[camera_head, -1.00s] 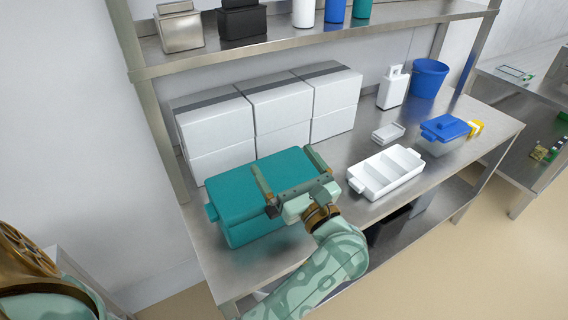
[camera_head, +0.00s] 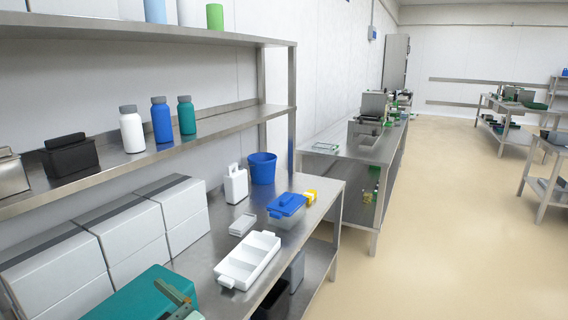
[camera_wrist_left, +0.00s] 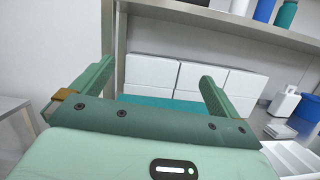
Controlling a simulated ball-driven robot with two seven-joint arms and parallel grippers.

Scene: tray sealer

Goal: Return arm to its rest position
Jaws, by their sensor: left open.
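My left gripper (camera_head: 178,298) shows only in part at the bottom edge of the head view, by the right end of a teal lidded box (camera_head: 130,298). In the left wrist view my left gripper (camera_wrist_left: 155,82) has its two fingers wide apart, with nothing between them. The teal box's top (camera_wrist_left: 165,102) shows as a strip beyond the gripper. The rest of the left arm is cut off in the head view. My right gripper is not in view.
White boxes (camera_head: 130,240) are stacked behind the teal box, under a shelf (camera_head: 150,150) with bottles. A white divided tray (camera_head: 250,262), a blue-lidded container (camera_head: 286,212) and a blue bucket (camera_head: 262,168) stand on the bench. Open floor (camera_head: 450,230) lies to the right.

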